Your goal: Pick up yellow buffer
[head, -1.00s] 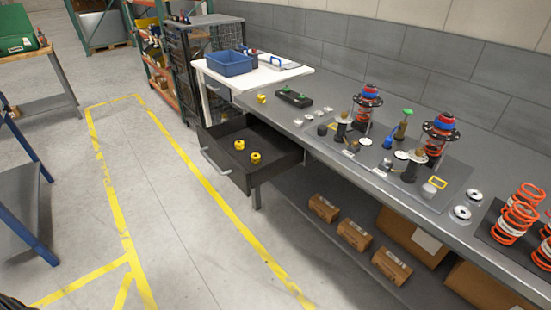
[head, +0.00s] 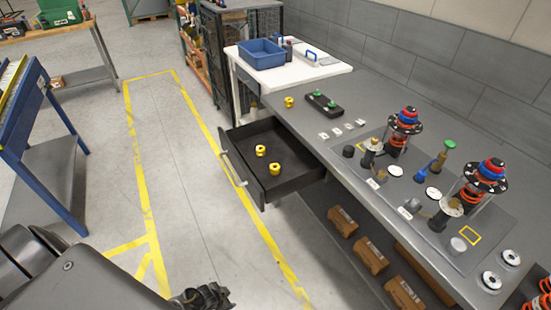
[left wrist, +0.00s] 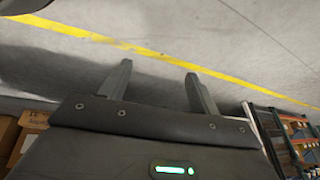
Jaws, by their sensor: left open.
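Two yellow buffers, one (head: 260,151) and another (head: 275,169), stand in the open black drawer (head: 295,189) under the bench. A third yellow buffer (head: 289,102) stands on the bench top behind the drawer. My left gripper (head: 205,297) is at the bottom edge of the head view, over the floor in front of the drawer and apart from it. In the left wrist view its two fingers (left wrist: 158,72) are spread with nothing between them; no buffer shows there. My right gripper is not in view.
The grey bench (head: 345,172) carries a black block with green knobs (head: 324,104), small metal parts and spring assemblies (head: 404,130). A blue bin (head: 262,54) sits on the white table. Cardboard boxes (head: 343,221) lie on the lower shelf. The marked floor before the drawer is clear.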

